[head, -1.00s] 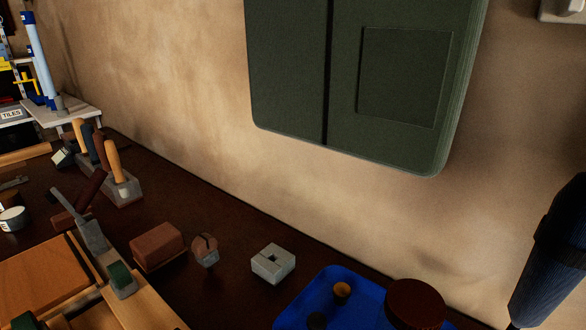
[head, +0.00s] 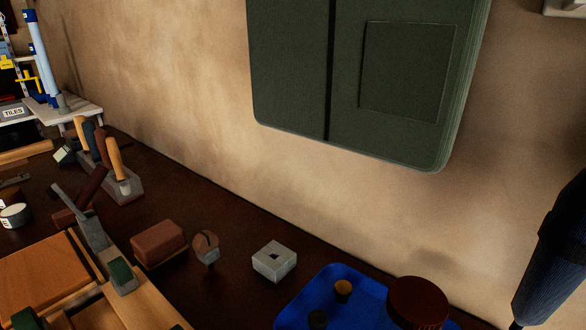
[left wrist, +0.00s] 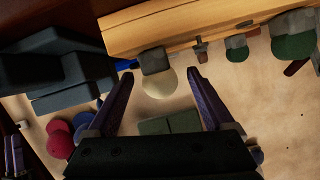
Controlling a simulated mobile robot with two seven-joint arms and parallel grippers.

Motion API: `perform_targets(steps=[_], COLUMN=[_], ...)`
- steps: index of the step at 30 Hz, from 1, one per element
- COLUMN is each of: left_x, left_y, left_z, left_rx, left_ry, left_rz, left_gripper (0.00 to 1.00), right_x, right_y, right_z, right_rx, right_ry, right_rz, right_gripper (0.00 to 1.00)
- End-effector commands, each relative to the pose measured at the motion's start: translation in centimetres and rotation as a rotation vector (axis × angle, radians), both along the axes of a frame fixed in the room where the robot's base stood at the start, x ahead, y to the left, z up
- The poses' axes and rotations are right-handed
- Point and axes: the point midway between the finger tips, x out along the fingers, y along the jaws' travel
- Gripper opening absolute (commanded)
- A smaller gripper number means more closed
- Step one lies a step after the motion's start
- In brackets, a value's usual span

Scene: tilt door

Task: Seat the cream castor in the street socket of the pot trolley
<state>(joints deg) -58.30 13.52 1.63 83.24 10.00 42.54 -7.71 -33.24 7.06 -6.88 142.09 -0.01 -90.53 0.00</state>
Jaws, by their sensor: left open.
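In the left wrist view my left gripper (left wrist: 162,77) is open, with its two dark fingers apart. A round cream wheel (left wrist: 160,84), apparently the cream castor, shows between the fingertips. A dark grey block (left wrist: 155,61) adjoins it, against the edge of a wooden rail (left wrist: 190,26). I cannot tell whether block and rail touch, or whether a finger touches the castor. A green castor (left wrist: 237,48) and another green castor (left wrist: 294,40) sit along the same rail. In the head view the wooden trolley (head: 150,303) lies at lower left with a green castor (head: 122,276).
A blue tray (head: 290,312) with small round parts stands at bottom centre. A brown block (head: 158,243), a round grey-brown part (head: 206,246) and a square socketed block (head: 274,262) lie on the bench. A green cabinet (head: 290,70) hangs above. Tools stand at left.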

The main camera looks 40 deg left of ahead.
Motion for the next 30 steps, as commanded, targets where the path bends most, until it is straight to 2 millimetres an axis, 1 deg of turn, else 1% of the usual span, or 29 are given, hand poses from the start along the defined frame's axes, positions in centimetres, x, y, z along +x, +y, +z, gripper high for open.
perform_targets(steps=[1,5,6,9,13,17,30], left_x=[-1.0,-3.5,-4.3,-5.9,-7.4,-7.9,-7.9], left_y=[0.0,0.0,0.0,0.0,0.0,0.0,0.0], left_z=[0.3,1.3,1.8,2.5,3.2,3.3,3.2], left_rx=[0.000,0.000,0.000,-0.001,0.000,-0.001,-0.001], left_ry=[0.006,0.007,0.006,0.005,0.003,0.001,0.000], left_rz=[0.000,0.000,0.000,0.000,0.002,0.001,0.000], left_gripper=[0.86,0.86,0.86,0.86,0.86,0.86,0.86], right_x=[0.0,0.0,0.0,0.0,0.0,0.0,0.0], right_y=[0.0,0.0,0.0,0.1,0.1,0.1,0.1], right_z=[0.1,0.0,0.3,0.7,1.6,1.7,1.7], right_rx=[0.000,0.001,0.001,0.002,0.004,0.005,0.005], right_ry=[0.000,0.000,0.000,0.000,0.001,0.001,0.000], right_rz=[0.000,-0.001,-0.001,-0.001,-0.003,-0.004,-0.004], right_gripper=[0.50,0.50,0.50,0.50,0.50,0.50,0.50])
